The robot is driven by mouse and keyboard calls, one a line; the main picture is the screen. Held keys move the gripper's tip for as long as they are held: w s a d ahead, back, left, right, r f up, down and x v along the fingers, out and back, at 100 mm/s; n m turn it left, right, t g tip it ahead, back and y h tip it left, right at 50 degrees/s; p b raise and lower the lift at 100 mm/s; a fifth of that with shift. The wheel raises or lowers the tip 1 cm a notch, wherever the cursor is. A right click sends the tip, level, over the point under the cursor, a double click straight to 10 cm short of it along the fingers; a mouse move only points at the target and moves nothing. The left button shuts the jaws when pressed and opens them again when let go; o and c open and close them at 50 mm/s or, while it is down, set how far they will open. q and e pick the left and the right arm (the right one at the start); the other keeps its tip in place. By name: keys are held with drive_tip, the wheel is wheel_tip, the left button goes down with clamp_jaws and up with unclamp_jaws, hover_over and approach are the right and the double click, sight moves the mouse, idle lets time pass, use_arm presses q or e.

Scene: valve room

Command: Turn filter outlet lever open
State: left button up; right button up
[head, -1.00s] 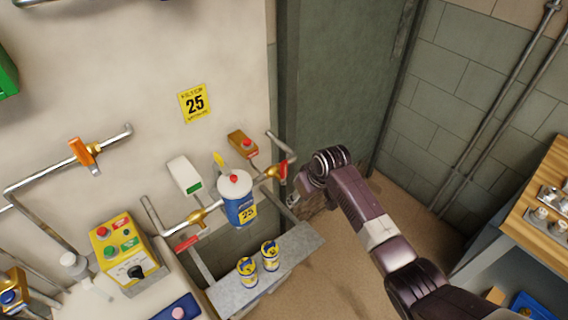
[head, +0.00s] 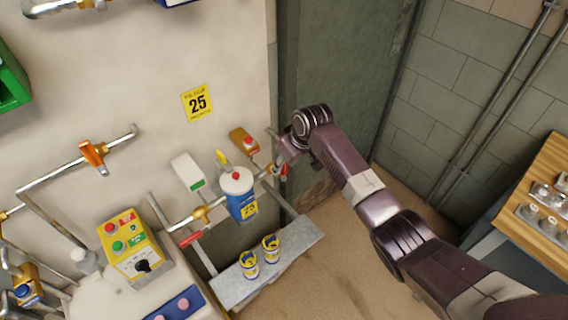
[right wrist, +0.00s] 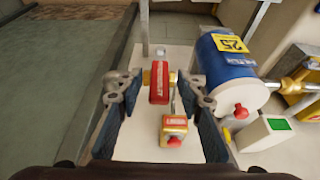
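The blue and white filter canister (head: 240,194) hangs on the pipe, with a red knob on top. It also shows at the upper right of the right wrist view (right wrist: 232,75). The red outlet lever (head: 284,170) is on the pipe to the right of the filter, partly hidden by my right gripper in the head view. My right gripper (head: 283,158) is at this lever. In the right wrist view the gripper (right wrist: 158,92) is open, and the red lever (right wrist: 159,84) shows between its fingers, with gaps on both sides. My left gripper is out of view.
A yellow box with a red button (head: 243,141) and a white box (head: 187,171) are on the wall close by. Another red lever (head: 192,239) is left of the filter. Two cans (head: 271,248) stand on a grey shelf (head: 306,240) below.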

drive_tip(key=shift+w+f, duration=0.1)
drive_tip(key=shift+f, duration=0.1)
clamp_jaws()
idle(0.4)
